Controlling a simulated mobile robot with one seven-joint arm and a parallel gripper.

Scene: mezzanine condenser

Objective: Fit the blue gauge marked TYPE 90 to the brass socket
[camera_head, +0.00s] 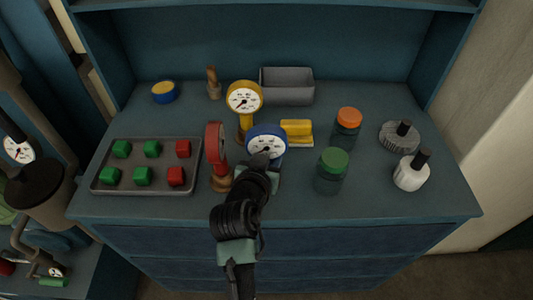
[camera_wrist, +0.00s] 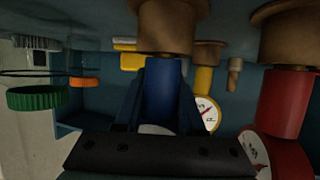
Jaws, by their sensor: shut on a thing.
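The blue gauge (camera_head: 266,133) has a white round dial and stands near the middle of the counter; its TYPE 90 marking is not legible. My gripper (camera_head: 262,166) is shut on its blue stem. The wrist view, which looks upside down, shows the stem (camera_wrist: 166,92) between the fingers and a wide brown base (camera_wrist: 170,27) at its end. I cannot tell whether that base touches the counter. A small upright brass-coloured fitting (camera_head: 213,84), perhaps the brass socket, stands at the back, left of the yellow gauge. It also shows in the wrist view (camera_wrist: 234,74).
A red gauge (camera_head: 214,143) stands close left of my gripper, a yellow gauge (camera_head: 244,98) behind. A tray (camera_head: 145,191) of green and red blocks lies left. Green-lidded (camera_head: 333,161) and orange-lidded (camera_head: 348,117) jars stand right. A grey bin (camera_head: 287,96) and yellow-topped object (camera_head: 297,129) sit behind.

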